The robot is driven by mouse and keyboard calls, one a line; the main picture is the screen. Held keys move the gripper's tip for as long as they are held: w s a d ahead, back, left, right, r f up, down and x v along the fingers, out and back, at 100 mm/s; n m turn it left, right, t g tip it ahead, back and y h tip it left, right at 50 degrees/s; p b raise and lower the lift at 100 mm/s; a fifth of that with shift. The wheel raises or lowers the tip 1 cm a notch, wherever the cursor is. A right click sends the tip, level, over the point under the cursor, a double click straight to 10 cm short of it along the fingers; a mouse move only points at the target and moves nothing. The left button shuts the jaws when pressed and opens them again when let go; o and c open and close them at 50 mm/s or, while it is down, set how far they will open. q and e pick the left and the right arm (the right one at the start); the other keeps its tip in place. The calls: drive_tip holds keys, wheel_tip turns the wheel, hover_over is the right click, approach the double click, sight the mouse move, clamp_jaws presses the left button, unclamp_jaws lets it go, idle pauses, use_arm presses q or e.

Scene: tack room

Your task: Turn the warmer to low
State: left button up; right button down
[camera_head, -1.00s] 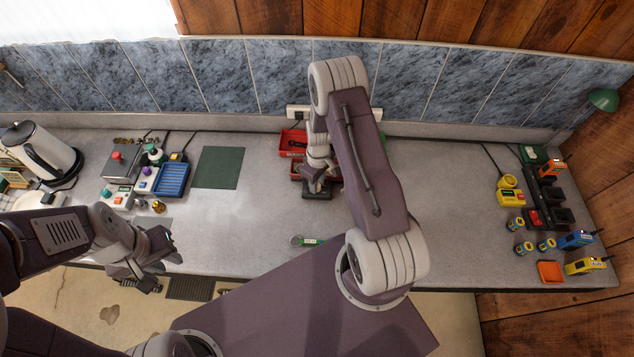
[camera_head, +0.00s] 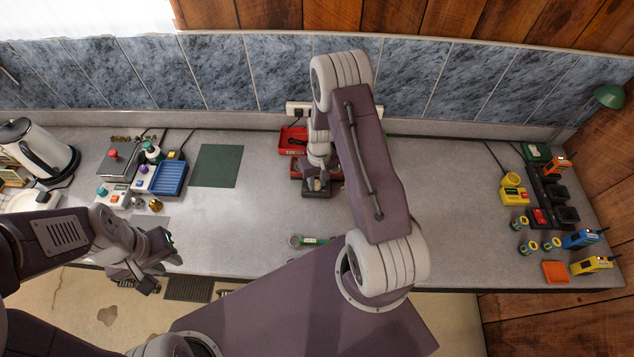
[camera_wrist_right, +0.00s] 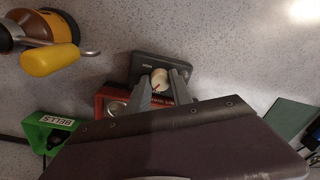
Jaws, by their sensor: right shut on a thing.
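The warmer appears to be a small dark grey box (camera_wrist_right: 148,66) with a round cream knob (camera_wrist_right: 160,80) bearing a red pointer mark. In the right wrist view the two fingers of my right gripper (camera_wrist_right: 164,88) are on either side of the knob, shut on it. The label beside the knob is too small to read surely. In the head view the dark box (camera_head: 316,194) is at the front of the red items, with my right gripper (camera_head: 318,181) over it, partly hiding it. My left gripper (camera_head: 160,268) is open and empty near the counter's front edge at the left.
A red tray (camera_head: 292,141) stands behind the box. A green-handled tool (camera_head: 312,241) lies in front. A green mat (camera_head: 216,166), blue tray (camera_head: 171,178) and kettle (camera_head: 38,150) are to the left. Chargers and yellow devices (camera_head: 514,196) stand far right.

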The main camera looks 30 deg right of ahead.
drive_tip(key=m, duration=0.2)
drive_tip(key=shift+m, duration=0.4)
drive_tip(key=shift+s+m, duration=0.1)
drive_tip(key=shift+m, duration=1.4)
drive_tip(key=c, duration=1.4)
unclamp_jaws()
drive_tip(key=shift+c, duration=0.2)
